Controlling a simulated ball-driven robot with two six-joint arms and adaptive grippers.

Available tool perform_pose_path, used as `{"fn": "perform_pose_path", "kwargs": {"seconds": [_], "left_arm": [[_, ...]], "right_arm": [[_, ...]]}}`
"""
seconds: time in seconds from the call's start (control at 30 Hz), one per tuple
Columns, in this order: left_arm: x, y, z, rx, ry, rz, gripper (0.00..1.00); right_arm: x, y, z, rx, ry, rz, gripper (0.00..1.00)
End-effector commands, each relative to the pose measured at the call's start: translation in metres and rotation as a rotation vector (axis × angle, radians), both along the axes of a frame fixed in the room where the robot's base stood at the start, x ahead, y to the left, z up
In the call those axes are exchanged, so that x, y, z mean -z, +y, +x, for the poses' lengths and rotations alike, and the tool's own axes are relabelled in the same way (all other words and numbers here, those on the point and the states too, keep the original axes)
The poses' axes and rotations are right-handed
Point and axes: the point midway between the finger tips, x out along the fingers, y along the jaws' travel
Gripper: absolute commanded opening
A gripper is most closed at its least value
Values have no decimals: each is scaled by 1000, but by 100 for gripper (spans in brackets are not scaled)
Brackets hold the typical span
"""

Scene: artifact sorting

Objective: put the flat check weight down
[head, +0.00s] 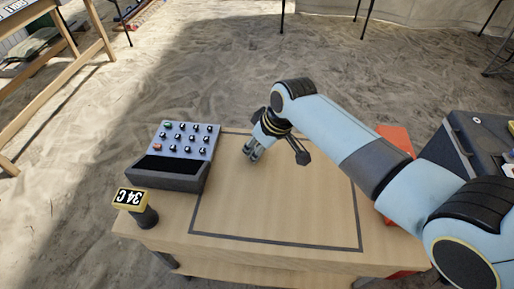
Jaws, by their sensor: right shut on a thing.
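My right gripper (252,155) reaches in from the right and hangs over the far left part of the wooden table (290,200), inside the dark outline marked on the top. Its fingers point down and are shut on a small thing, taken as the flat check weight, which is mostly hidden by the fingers. I cannot tell whether it touches the table. My left gripper is not in view.
A grey case (178,180) with rows of small dark pieces, one green and one orange, stands left of the gripper. The outlined area's middle is clear. A dark box (470,138) stands at right.

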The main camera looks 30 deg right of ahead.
Motion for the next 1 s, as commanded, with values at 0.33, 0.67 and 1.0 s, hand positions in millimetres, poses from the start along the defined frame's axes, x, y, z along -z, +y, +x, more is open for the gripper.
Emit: {"fn": "perform_pose_path", "kwargs": {"seconds": [0.33,0.67,1.0], "left_arm": [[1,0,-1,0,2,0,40],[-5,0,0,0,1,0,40],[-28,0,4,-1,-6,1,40]], "right_arm": [[2,0,0,0,1,0,43],[-11,-2,-3,0,0,-1,43],[-80,-13,-28,-1,-3,-2,43]]}}
